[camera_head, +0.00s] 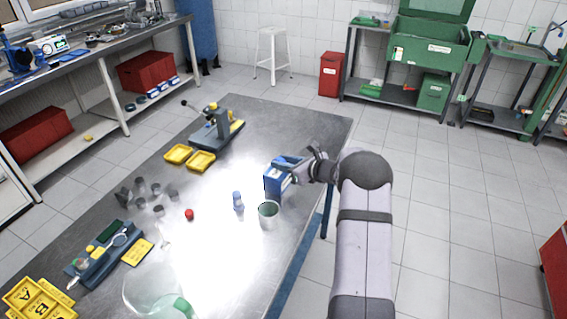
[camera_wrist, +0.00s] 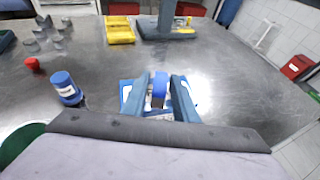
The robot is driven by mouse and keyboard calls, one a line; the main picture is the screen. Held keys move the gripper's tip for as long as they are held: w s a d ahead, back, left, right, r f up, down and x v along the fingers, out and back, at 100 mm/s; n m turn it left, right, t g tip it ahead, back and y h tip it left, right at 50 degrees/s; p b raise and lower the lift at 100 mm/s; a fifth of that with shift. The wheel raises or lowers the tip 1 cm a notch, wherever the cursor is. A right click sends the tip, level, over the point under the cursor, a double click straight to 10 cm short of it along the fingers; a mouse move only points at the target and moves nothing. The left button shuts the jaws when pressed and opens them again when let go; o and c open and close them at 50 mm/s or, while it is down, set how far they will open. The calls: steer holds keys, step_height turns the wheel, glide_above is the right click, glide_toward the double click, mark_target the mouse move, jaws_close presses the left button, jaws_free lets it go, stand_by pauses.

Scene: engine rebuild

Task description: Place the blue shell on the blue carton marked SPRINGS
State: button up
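The blue carton (camera_head: 276,184) stands near the right edge of the metal table. In the wrist view the carton (camera_wrist: 127,94), blue with white, shows below and around my fingertips; its SPRINGS marking is not readable. The blue shell (camera_wrist: 159,88) is a small rounded blue piece between my fingers, over the carton. My gripper (camera_head: 296,166) is at the top of the carton in the head view. In the wrist view my gripper (camera_wrist: 161,96) has its fingers close on both sides of the shell. Whether the shell touches the carton is hidden.
Yellow trays (camera_head: 200,161) and a press (camera_head: 215,127) are farther back. Glass jar (camera_head: 152,290) at the front. Bare table lies between.

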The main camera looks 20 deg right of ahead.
steer(key=shift+o, duration=0.3)
steer(key=shift+r, duration=0.15)
